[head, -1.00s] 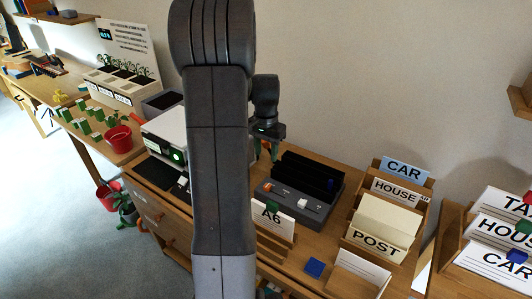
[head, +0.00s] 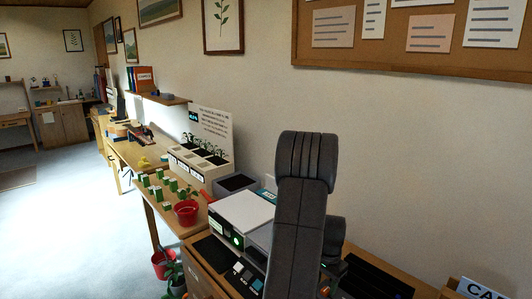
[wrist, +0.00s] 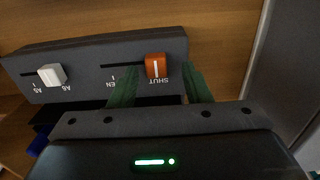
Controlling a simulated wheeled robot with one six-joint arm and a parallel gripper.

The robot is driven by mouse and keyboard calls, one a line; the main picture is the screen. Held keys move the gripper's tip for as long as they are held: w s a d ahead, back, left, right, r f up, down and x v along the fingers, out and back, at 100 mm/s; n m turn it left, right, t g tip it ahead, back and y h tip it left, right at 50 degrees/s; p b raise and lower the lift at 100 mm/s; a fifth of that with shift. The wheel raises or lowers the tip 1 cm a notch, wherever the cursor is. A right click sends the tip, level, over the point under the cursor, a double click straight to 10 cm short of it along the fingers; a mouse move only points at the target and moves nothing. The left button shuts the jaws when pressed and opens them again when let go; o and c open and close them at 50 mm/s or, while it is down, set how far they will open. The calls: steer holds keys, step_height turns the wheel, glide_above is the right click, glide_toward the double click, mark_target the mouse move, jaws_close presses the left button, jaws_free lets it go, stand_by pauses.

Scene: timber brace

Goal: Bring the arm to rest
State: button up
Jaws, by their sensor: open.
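My gripper (wrist: 158,84) is open in the wrist view, its two green fingers spread apart. An orange slider knob (wrist: 155,65) on a dark grey device (wrist: 90,88) shows between the fingertips, beside the word SHUT. I cannot tell whether the fingers touch it. Nothing is held. In the head view my arm stands in front of the bench at the lower right, raised at its elbow. It hides most of the gripper and the device there.
A white slider knob (wrist: 52,75) sits further left on the device. Left of my arm in the head view are a white-topped machine (head: 240,215), a dark-topped box (head: 237,184) and a red pot (head: 187,212). A cork board (head: 420,50) hangs above.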

steer(key=shift+f, duration=0.65)
steer(key=shift+s+d, duration=0.55)
steer(key=shift+s, duration=0.05)
steer(key=shift+f, duration=0.1)
